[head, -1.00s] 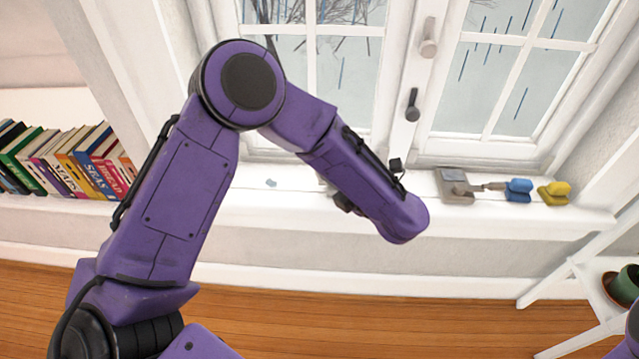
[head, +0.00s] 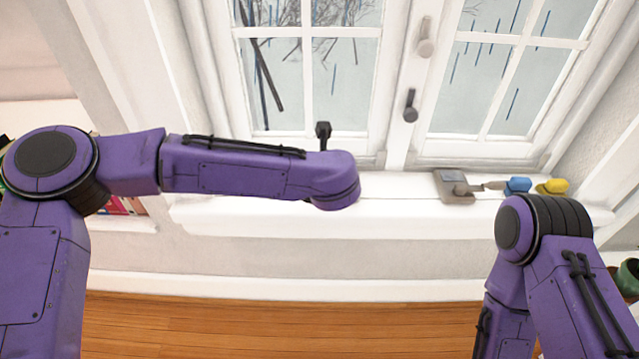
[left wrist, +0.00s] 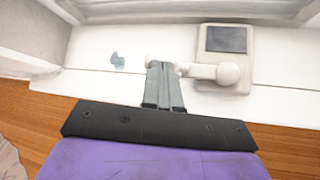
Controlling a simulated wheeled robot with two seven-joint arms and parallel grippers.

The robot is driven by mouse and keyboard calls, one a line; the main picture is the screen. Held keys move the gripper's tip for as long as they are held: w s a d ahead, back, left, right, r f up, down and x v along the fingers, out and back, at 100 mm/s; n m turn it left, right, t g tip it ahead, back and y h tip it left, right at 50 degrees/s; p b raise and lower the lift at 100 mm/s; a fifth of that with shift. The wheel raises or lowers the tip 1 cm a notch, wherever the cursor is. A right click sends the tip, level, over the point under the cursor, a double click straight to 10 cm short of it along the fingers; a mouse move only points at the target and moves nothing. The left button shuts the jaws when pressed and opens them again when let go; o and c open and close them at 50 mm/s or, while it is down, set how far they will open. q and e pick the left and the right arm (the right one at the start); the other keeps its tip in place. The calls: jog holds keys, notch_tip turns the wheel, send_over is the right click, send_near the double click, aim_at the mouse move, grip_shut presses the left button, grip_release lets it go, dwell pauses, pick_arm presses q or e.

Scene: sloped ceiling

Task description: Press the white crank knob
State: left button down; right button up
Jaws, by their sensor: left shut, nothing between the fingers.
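The white crank shows in the left wrist view, with a round white hub (left wrist: 228,74) on a pale panel with a dark screen (left wrist: 226,39). Its arm runs left from the hub to the white crank knob (left wrist: 152,61), partly covered by my fingertips. My left gripper (left wrist: 163,67) is shut and empty, its tips over the knob end; I cannot tell whether they touch it. In the head view my left forearm hides this crank and the gripper. My right arm stands at lower right in the head view, with its gripper out of view.
A second, grey device (head: 455,187) sits on the sill with a blue piece (head: 517,185) and a yellow piece (head: 552,186). A small blue-grey blob (left wrist: 117,61) lies left of my fingers. Window handles (head: 411,105) project above the sill. Wooden floor (head: 280,325) is below.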

pick_arm(q)
jog(key=shift+s+a+f+n+h, duration=0.1)
jog(key=shift+a+f+n+h, duration=0.15)
jog(key=shift+h, duration=0.35)
jog(key=shift+r, duration=0.15)
jog(key=shift+r+p, duration=0.75)
jog(key=shift+r, duration=0.05)
jog(key=shift+f, duration=0.1)
